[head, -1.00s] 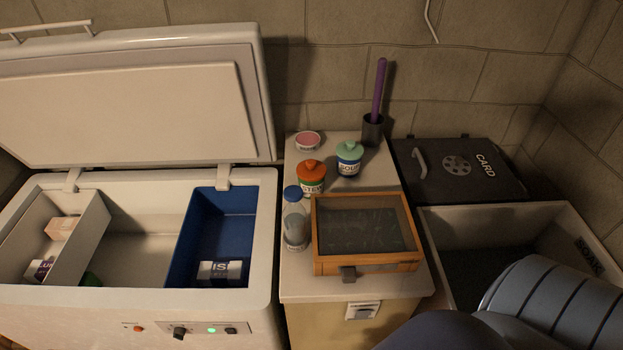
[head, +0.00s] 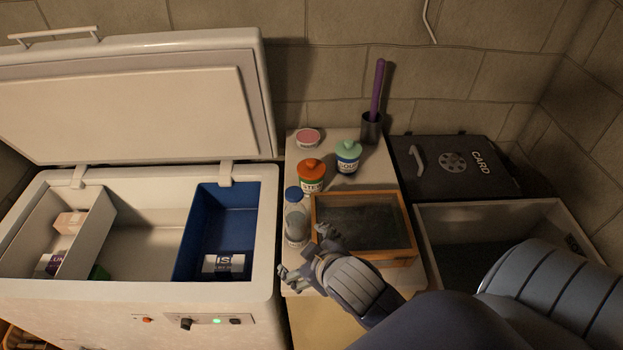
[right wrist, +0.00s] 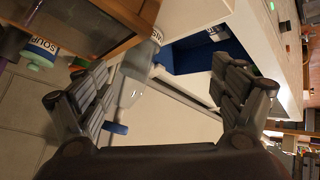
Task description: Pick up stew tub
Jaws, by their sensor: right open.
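The stew tub (head: 311,184) has an orange-red lid and a white and green label reading STEW. It stands upright on the counter, behind the clear bottle and the wood-framed box in the head view. My right gripper (head: 304,252) is open and empty over the counter's front, in front of the bottle and the box's left corner, apart from the tub. In the right wrist view its spread fingers (right wrist: 163,66) frame the bottle and freezer; I cannot make out the stew tub there. My left gripper is not in view.
A bottle with a blue cap (head: 293,194) and a glass-topped wooden box (head: 405,233) stand close in front of the tub. A soup tub (head: 347,157), a pink-lidded tub (head: 307,138) and a dark cup (head: 371,128) are behind. The open freezer (head: 150,290) is left.

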